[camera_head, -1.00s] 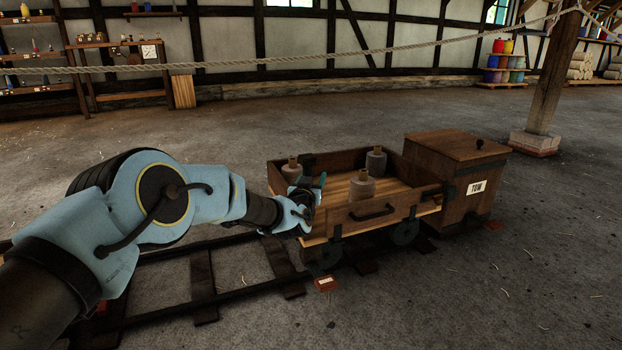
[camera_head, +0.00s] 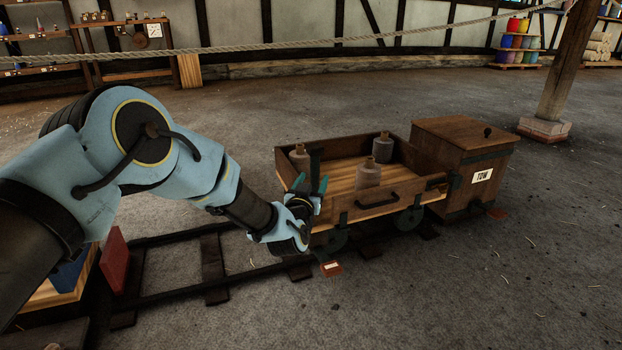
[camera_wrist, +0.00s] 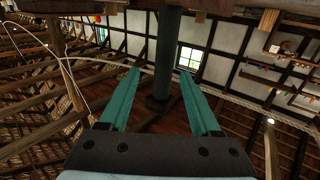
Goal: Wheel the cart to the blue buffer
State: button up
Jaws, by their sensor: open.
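The wooden cart (camera_head: 372,212) stands on rails, with grey-brown bobbins on its bed. A dark upright post (camera_head: 316,166) rises at its left end. My gripper (camera_head: 308,187) is open beside that end, its teal fingers pointing up near the post. In the wrist view, a dark post (camera_wrist: 167,50) shows between the open fingers; no grip on it is visible. A blue panel (camera_head: 70,268) on a wooden base shows at lower left, partly hidden by my arm; it may be the blue buffer.
A wooden box labelled TOW (camera_head: 466,165) stands against the cart's right end. A red panel (camera_head: 115,262) stands at the rails' left. A small red plate (camera_head: 331,268) lies by the track. A rope (camera_head: 300,43) crosses behind. The grey floor in front is clear.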

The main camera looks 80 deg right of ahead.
jog(key=shift+a, duration=1.05)
